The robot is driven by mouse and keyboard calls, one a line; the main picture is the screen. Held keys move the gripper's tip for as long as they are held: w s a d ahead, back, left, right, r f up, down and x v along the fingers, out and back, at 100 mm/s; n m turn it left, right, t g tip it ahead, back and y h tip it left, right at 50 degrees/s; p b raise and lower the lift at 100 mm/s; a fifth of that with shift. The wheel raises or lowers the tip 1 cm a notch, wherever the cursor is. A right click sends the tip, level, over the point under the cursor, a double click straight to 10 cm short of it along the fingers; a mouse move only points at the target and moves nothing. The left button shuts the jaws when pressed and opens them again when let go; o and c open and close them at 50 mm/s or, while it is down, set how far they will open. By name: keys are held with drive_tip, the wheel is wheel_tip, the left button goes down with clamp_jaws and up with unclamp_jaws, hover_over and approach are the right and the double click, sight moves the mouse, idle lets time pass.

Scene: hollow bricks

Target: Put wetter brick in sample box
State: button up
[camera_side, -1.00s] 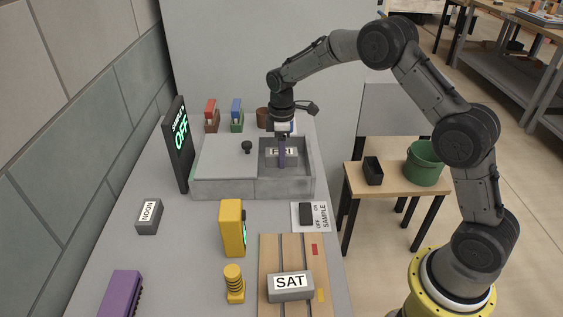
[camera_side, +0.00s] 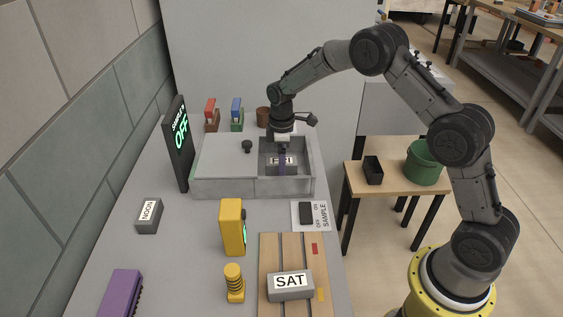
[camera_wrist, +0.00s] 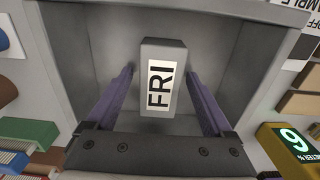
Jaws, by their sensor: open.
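The grey FRI brick (camera_side: 282,167) is down in the open right part of the grey box (camera_side: 225,187). In the wrist view the FRI brick (camera_wrist: 165,55) stands between my gripper's two purple fingers (camera_wrist: 158,77), with a gap on both sides. My gripper (camera_side: 282,160) is open around it, inside the box walls. The grey SAT brick (camera_side: 290,287) lies on the slatted wooden board in front. The grey NOON brick (camera_side: 149,216) lies on the table at left. The near finger partly hides the FRI brick in the side view.
The box's left part is covered by a lid with a black knob (camera_side: 247,147). A black display (camera_side: 180,145) reads OFF. A yellow meter (camera_side: 232,228) shows 9 in the wrist view. A SAMPLE switch (camera_side: 306,214) lies right of it. A purple block (camera_side: 120,293) is front left.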

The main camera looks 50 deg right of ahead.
drive_tip(key=s+a+r+m+t, duration=0.1)
drive_tip(key=s+r, duration=0.2)
drive_tip(key=r, duration=0.7)
drive_tip(key=s+r+m, duration=0.1)
drive_tip(key=s+r, duration=0.2)
drive_tip(key=r, duration=0.6)
drive_tip(key=s+a+r+m+t, duration=0.2)
drive_tip(key=s+r, duration=0.4)
drive_tip(key=s, duration=0.4)
drive_tip(key=s+f+m+t, duration=0.1)
drive_tip(key=s+m, duration=0.1)
drive_tip(key=s, duration=0.7)
drive_tip(key=s+a+f+m+t, duration=0.1)
drive_tip(key=s+m, duration=0.2)
drive_tip(key=s, duration=0.6)
drive_tip(key=shift+s+f+t, duration=0.25)
drive_tip(key=shift+s+t, duration=0.05)
drive_tip(key=shift+a, duration=0.1)
drive_tip(key=shift+c, duration=0.3)
